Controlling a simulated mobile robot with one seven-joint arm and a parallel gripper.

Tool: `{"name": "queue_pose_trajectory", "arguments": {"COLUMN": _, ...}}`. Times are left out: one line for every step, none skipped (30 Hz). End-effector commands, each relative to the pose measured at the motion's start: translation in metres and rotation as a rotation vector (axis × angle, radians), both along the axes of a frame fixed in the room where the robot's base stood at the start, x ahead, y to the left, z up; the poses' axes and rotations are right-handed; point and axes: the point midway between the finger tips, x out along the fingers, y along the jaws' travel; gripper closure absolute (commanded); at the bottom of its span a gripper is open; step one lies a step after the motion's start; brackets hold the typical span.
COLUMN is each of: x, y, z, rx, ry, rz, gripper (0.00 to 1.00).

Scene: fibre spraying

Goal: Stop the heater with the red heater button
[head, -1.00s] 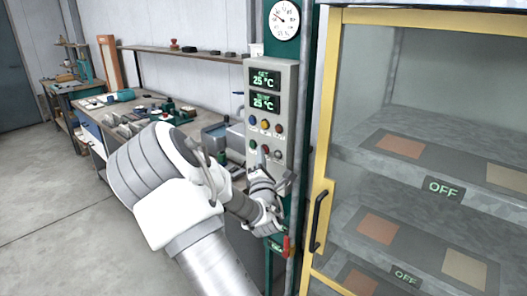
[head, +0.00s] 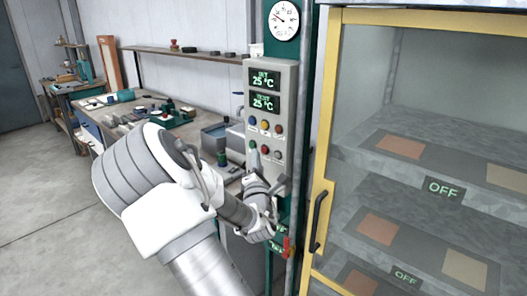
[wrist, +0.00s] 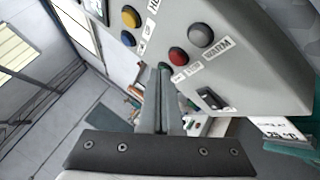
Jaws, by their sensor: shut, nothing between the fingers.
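The grey control panel (head: 284,97) stands left of the yellow-framed cabinet. Its lower row has a red button (head: 265,149) in the middle, with a grey one to its right. Another red button (head: 278,128) ends the upper row. In the wrist view the lower red button (wrist: 178,55) sits beside the grey button (wrist: 200,35), which is labelled WARM; the red one's small label seems to read STOP. My gripper (head: 255,158) is shut and empty, in front of the panel's lower left part. In the wrist view its fingertips (wrist: 163,68) show just left of the red button; contact cannot be told.
Two green displays (head: 265,90) on the panel both read 25 °C. The glass-fronted cabinet with its black handle (head: 318,221) stands close on the right. OFF signs (head: 443,188) show on its shelves. A cluttered workbench (head: 200,130) is behind my arm.

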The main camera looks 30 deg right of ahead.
Motion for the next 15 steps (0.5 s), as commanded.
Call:
{"name": "queue_pose_trajectory", "arguments": {"x": -0.001, "y": 0.005, "z": 0.000, "rx": 0.001, "ry": 0.000, "rz": 0.003, "gripper": 1.00}}
{"name": "queue_pose_trajectory", "arguments": {"x": -0.002, "y": 0.009, "z": 0.001, "rx": 0.001, "ry": 0.000, "rz": 0.003, "gripper": 1.00}}
{"name": "queue_pose_trajectory", "arguments": {"x": -0.004, "y": 0.013, "z": 0.001, "rx": 0.002, "ry": -0.002, "rz": 0.003, "gripper": 1.00}}
{"name": "queue_pose_trajectory", "arguments": {"x": -0.005, "y": 0.015, "z": 0.001, "rx": 0.001, "ry": 0.000, "rz": 0.003, "gripper": 1.00}}
{"name": "queue_pose_trajectory", "arguments": {"x": -0.006, "y": 0.018, "z": 0.001, "rx": 0.001, "ry": 0.000, "rz": 0.003, "gripper": 1.00}}
{"name": "queue_pose_trajectory", "arguments": {"x": -0.007, "y": 0.022, "z": 0.000, "rx": 0.001, "ry": 0.001, "rz": 0.003, "gripper": 1.00}}
{"name": "queue_pose_trajectory", "arguments": {"x": -0.008, "y": 0.025, "z": 0.001, "rx": 0.000, "ry": 0.000, "rz": 0.004, "gripper": 1.00}}
{"name": "queue_pose_trajectory", "arguments": {"x": -0.009, "y": 0.028, "z": 0.001, "rx": 0.001, "ry": 0.000, "rz": 0.002, "gripper": 1.00}}
{"name": "queue_pose_trajectory", "arguments": {"x": -0.010, "y": 0.031, "z": 0.001, "rx": 0.001, "ry": 0.000, "rz": 0.003, "gripper": 1.00}}
{"name": "queue_pose_trajectory", "arguments": {"x": -0.011, "y": 0.034, "z": 0.000, "rx": 0.001, "ry": 0.000, "rz": 0.003, "gripper": 1.00}}
{"name": "queue_pose_trajectory", "arguments": {"x": -0.012, "y": 0.036, "z": 0.000, "rx": 0.001, "ry": 0.000, "rz": 0.003, "gripper": 1.00}}
{"name": "queue_pose_trajectory", "arguments": {"x": -0.013, "y": 0.038, "z": 0.000, "rx": 0.002, "ry": 0.000, "rz": 0.002, "gripper": 1.00}}
{"name": "queue_pose_trajectory", "arguments": {"x": -0.014, "y": 0.040, "z": 0.000, "rx": 0.001, "ry": 0.000, "rz": 0.001, "gripper": 1.00}}
{"name": "queue_pose_trajectory", "arguments": {"x": -0.014, "y": 0.041, "z": 0.000, "rx": 0.001, "ry": 0.000, "rz": 0.002, "gripper": 1.00}}
{"name": "queue_pose_trajectory", "arguments": {"x": -0.015, "y": 0.043, "z": 0.000, "rx": 0.001, "ry": 0.000, "rz": 0.002, "gripper": 1.00}}
